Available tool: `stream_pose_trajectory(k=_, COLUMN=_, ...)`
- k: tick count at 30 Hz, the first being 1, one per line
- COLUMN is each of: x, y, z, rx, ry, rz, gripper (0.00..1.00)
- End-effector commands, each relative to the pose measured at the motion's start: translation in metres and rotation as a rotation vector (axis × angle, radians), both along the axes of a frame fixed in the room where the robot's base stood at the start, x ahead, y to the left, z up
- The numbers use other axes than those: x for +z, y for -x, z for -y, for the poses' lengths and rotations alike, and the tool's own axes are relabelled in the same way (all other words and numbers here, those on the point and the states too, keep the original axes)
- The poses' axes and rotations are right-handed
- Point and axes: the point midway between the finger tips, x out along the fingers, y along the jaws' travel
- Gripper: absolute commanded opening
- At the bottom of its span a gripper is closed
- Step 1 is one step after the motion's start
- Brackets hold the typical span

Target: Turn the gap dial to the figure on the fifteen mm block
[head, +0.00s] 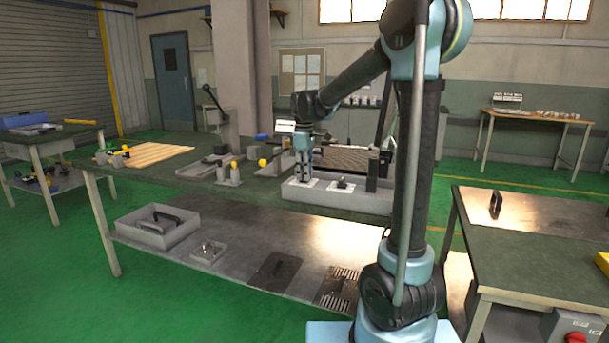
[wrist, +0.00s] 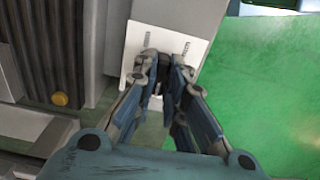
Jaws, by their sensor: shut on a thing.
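My gripper (head: 303,176) points down at the left end of a long pale tray-like housing (head: 345,200) at the front edge of the bench. In the wrist view my gripper (wrist: 163,70) is shut on a small dark part at a white plate (wrist: 170,38) with fine dark marks. This part may be the gap dial's knob; the fingers hide most of it, and I cannot read its setting. A second white plate with a dark knob (head: 342,185) sits to the right of my gripper. I cannot make out the fifteen mm block or its figure.
A yellow-knobbed lever (head: 263,162) and grey fixtures stand left of my gripper.

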Motion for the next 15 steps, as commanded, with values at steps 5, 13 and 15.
stream_pose_trajectory(k=5, x=0.001, y=-0.0034, z=-0.0009, rx=-0.168, ry=-0.002, rz=0.006, gripper=0.0)
stream_pose_trajectory(k=13, x=0.0009, y=-0.0037, z=-0.0005, rx=-0.424, ry=-0.002, rz=0.006, gripper=0.0)
stream_pose_trajectory(k=15, x=0.0009, y=-0.0036, z=-0.0004, rx=-0.49, ry=-0.002, rz=0.006, gripper=0.0)
